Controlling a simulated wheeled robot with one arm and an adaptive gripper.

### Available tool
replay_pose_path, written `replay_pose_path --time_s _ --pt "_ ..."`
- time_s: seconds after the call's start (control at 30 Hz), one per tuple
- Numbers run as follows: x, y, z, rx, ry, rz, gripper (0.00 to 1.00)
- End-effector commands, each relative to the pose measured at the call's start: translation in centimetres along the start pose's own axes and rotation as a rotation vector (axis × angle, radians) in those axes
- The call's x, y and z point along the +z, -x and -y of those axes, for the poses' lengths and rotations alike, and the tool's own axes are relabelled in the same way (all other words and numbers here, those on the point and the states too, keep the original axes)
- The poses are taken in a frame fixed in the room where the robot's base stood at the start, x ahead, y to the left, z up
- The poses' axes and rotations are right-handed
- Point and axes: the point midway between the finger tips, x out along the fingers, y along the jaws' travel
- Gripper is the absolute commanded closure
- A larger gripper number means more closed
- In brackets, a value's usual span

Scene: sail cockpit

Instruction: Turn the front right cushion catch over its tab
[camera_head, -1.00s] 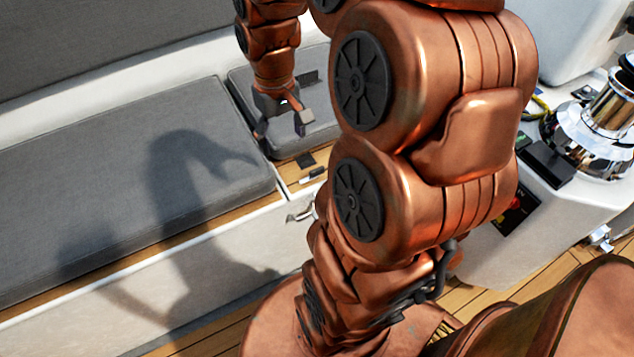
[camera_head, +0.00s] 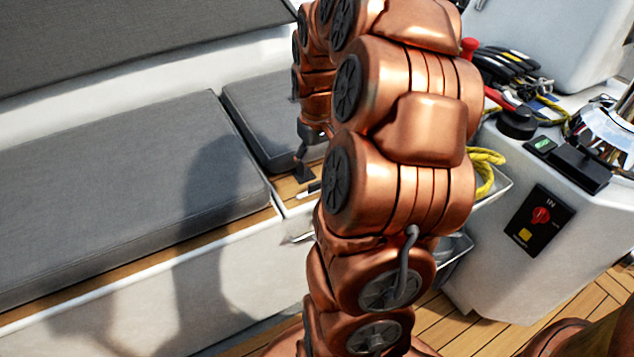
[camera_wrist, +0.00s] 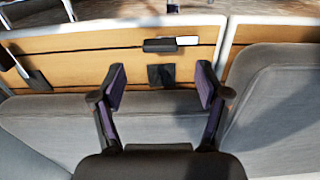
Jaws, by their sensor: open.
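My gripper (camera_wrist: 160,74) is open and empty in the wrist view, its two purple-padded fingers wide apart. Between and beyond the fingertips, a small black square piece (camera_wrist: 161,77), which looks like the tab, lies on the wood strip. Just past it is a dark bar with a white end (camera_wrist: 172,44), which may be the catch. No finger visibly touches either. In the head view my gripper (camera_head: 308,158) is partly hidden by my arm, low over the seat at the cushion gap. The dark-and-white bar (camera_head: 308,190) shows there beside my arm.
Grey seat cushions (camera_head: 120,190) lie left of the gap and behind it (camera_head: 270,115). The white seat front (camera_head: 150,290) drops to the teak floor. A white console (camera_head: 510,270) with a red switch, yellow rope and winch stands at right.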

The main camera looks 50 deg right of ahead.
Motion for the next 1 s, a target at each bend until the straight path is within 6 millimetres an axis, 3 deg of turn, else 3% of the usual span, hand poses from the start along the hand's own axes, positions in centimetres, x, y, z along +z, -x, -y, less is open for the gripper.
replay_pose_path --time_s 0.4,0.73,1.0 --pt "0.2 -5.7 0.1 -0.002 -0.001 0.004 0.25" --pt "0.1 -6.1 0.0 -0.001 -0.001 0.001 0.25" --pt "0.1 -6.1 0.0 -0.001 0.000 0.001 0.53"
